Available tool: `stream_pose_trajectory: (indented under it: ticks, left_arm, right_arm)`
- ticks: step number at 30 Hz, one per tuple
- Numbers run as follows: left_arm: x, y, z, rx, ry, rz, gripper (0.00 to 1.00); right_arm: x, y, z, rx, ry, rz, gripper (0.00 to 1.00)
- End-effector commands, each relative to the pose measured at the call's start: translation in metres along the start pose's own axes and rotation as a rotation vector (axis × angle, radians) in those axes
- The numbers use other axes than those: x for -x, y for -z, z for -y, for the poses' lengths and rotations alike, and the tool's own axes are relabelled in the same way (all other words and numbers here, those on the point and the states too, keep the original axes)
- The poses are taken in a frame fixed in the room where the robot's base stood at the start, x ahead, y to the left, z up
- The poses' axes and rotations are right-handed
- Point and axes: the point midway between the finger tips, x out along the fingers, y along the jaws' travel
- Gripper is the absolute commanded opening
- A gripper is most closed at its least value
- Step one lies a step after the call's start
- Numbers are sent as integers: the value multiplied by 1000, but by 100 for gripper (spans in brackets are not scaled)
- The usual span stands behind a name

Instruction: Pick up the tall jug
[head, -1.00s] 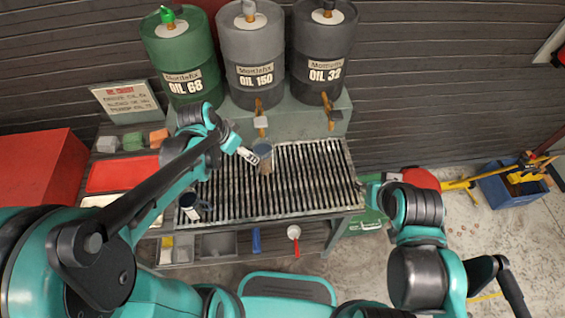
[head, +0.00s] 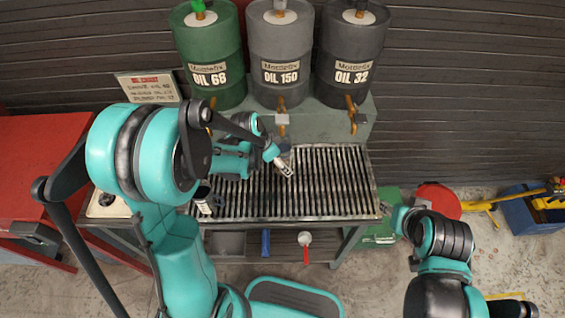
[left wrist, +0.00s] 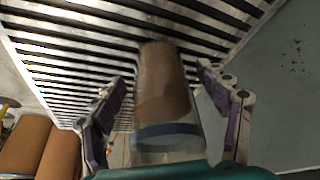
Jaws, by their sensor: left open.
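A tall jug (left wrist: 165,95), brownish and see-through with a blue band, lies between the spread fingers of my left gripper (left wrist: 168,115) in the left wrist view. The fingers are open, one on each side of it, and I see no clear contact. In the head view my left gripper (head: 284,166) is over the slatted grate, and it and my arm largely hide that jug. A second, dark-and-white container (head: 203,201) stands at the grate's left front, beside my left arm. My right gripper (head: 387,209) is by the grate's right end; its fingers are too small to read.
The slatted grate (head: 330,190) is mostly bare on its right. Three oil drums, green (head: 210,55), grey (head: 281,55) and dark (head: 350,55), stand behind it. A white cup with a red handle (head: 304,239) and a blue item (head: 265,242) are on the lower shelf.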

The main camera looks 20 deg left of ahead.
Motion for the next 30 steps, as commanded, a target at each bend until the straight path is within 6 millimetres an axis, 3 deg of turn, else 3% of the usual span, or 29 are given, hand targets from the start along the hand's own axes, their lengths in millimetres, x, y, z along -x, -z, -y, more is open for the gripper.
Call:
stream_pose_trajectory:
  ticks: [6, 12, 15, 30]
  left_arm:
    - [-1, 0, 0, 0, 0, 0, 72]
    - [0, 0, 0, 0, 0, 0, 20]
    - [0, 0, 0, 0, 0, 0, 12]
    - [-2, 9, -2, 0, 0, 1, 12]
  right_arm:
    - [0, 0, 0, 0, 0, 0, 40]
    - [0, 0, 0, 0, 0, 0, 40]
    - [0, 0, 0, 0, 0, 0, 40]
    - [0, 0, 0, 0, 0, 0, 40]
